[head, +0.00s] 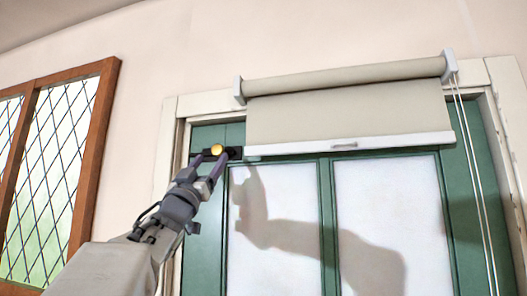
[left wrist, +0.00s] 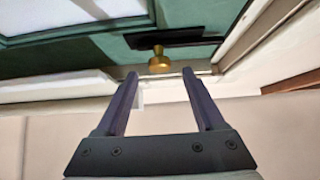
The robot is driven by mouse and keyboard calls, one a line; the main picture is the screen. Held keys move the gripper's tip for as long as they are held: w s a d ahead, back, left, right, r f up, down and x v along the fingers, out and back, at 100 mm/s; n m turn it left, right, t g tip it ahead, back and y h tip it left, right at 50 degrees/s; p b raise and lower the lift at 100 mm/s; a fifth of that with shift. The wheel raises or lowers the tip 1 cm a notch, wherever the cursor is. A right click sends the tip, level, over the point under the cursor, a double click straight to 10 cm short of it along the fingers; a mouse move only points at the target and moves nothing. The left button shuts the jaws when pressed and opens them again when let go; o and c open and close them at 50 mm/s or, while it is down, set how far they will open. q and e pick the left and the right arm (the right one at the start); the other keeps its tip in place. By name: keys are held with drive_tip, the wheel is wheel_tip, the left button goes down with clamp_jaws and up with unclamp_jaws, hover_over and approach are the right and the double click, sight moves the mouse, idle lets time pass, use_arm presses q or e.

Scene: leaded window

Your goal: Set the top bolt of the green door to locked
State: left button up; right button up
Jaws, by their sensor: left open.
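The green door (head: 324,200) has glazed panes and fills the lower right of the head view; it also shows at the top of the left wrist view (left wrist: 95,42). Its top bolt has a brass knob (head: 217,149) on a dark plate (head: 235,153) near the door's upper left corner. In the left wrist view, the knob (left wrist: 159,62) stands just beyond my fingertips, between their lines, with the dark plate (left wrist: 165,36) behind it. My left gripper (head: 209,160) is open, its fingers reaching up around the knob's sides in the head view. I see no contact. My right gripper is not in view.
A rolled blind (head: 345,105) hangs over the door's top, its bottom bar (head: 350,144) close right of the bolt. Its cords (head: 477,180) hang at the right. A white frame surrounds the door. A leaded window (head: 55,165) is at the left.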

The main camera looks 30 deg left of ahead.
sight(216, 150)
use_arm(q)
drive_tip(key=p+x, duration=0.3)
drive_tip(key=x, duration=0.2)
drive_tip(key=shift+s+r, duration=0.1)
drive_tip(key=shift+s, duration=0.05)
drive_tip(key=shift+w+r+p, duration=0.4)
drive_tip(key=shift+w+p, duration=0.05)
drive_tip(key=shift+w, duration=0.15)
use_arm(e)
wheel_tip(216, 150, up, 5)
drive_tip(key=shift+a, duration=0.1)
use_arm(q)
clamp_jaws()
idle(0.4)
